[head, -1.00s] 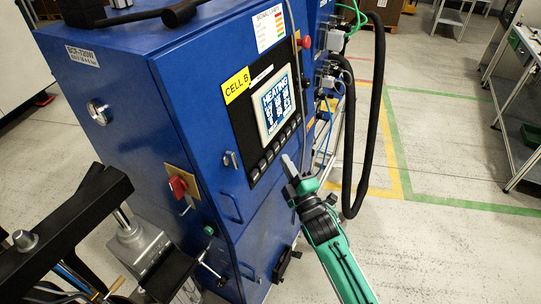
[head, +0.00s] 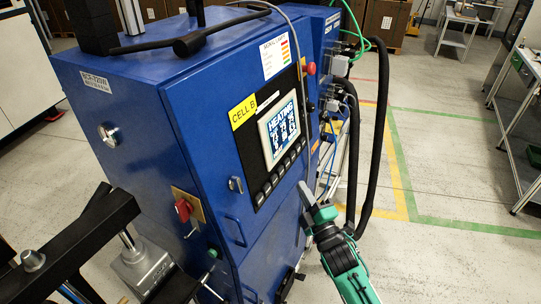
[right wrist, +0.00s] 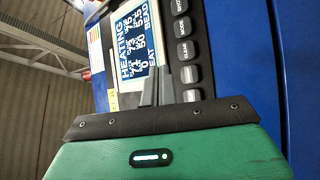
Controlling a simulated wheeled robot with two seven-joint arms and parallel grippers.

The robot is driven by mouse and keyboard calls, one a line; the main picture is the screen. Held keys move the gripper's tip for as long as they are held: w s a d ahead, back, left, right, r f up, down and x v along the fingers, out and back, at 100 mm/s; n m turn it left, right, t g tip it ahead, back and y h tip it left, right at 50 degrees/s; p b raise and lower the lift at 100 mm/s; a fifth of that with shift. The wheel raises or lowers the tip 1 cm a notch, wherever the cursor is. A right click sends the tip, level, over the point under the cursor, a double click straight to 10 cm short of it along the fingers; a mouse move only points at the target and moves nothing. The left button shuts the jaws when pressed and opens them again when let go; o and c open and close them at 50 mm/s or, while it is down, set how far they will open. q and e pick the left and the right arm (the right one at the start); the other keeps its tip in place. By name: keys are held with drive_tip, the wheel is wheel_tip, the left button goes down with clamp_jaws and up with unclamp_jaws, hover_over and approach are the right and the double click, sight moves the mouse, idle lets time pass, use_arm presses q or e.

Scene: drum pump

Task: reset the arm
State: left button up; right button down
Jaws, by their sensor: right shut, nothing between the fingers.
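My right gripper (head: 305,192) shows in the head view in front of the blue machine cabinet (head: 205,150), below and right of its control panel. It is shut and empty. In the right wrist view its closed fingers (right wrist: 157,88) overlap the lower edge of the lit screen (right wrist: 137,42), with a column of buttons (right wrist: 186,50) beside them. I cannot tell whether the fingers touch the panel. The screen in the head view (head: 279,132) reads "HEATING". My left gripper is not in view.
A red rotary switch (head: 184,209) and a green-tipped lever (head: 212,254) stick out of the cabinet front. A black hose (head: 376,150) loops down at the right. Open floor (head: 440,185) lies right of it, before a metal table (head: 515,120).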

drive_tip(key=s+d+f+m+g+h, duration=0.1)
drive_tip(key=s+d+f+m+g, duration=0.1)
drive_tip(key=f, duration=1)
drive_tip(key=s+d+f+m+g+h, duration=0.1)
drive_tip(key=s+f+m+g+h, duration=0.15)
drive_tip(key=f, duration=0.85)
drive_tip(key=s+d+f+m+g+h, duration=0.1)
drive_tip(key=s+d+f+m+g, duration=0.15)
drive_tip(key=f, duration=0.95)
drive_tip(key=s+d+f+m+g+h, duration=0.15)
drive_tip(key=s+f+m+g, duration=0.3)
drive_tip(key=s+f, duration=1.1)
drive_tip(key=s+d+f+m+g, duration=0.1)
drive_tip(key=s+f, duration=0.4)
drive_tip(key=s, duration=0.5)
drive_tip(key=s+d+f+m+g+b, duration=0.1)
drive_tip(key=s+f+g, duration=0.3)
drive_tip(key=s, duration=0.6)
drive_tip(key=s+d+f+m+g+h, duration=0.1)
drive_tip(key=s+d+f+m+g, duration=0.1)
drive_tip(key=s+f, duration=0.4)
drive_tip(key=s+d+m, duration=0.1)
drive_tip(key=s, duration=0.3)
drive_tip(key=shift+d+f+g, duration=0.2)
drive_tip(key=shift+f+g, duration=0.15)
drive_tip(key=shift+f, duration=0.05)
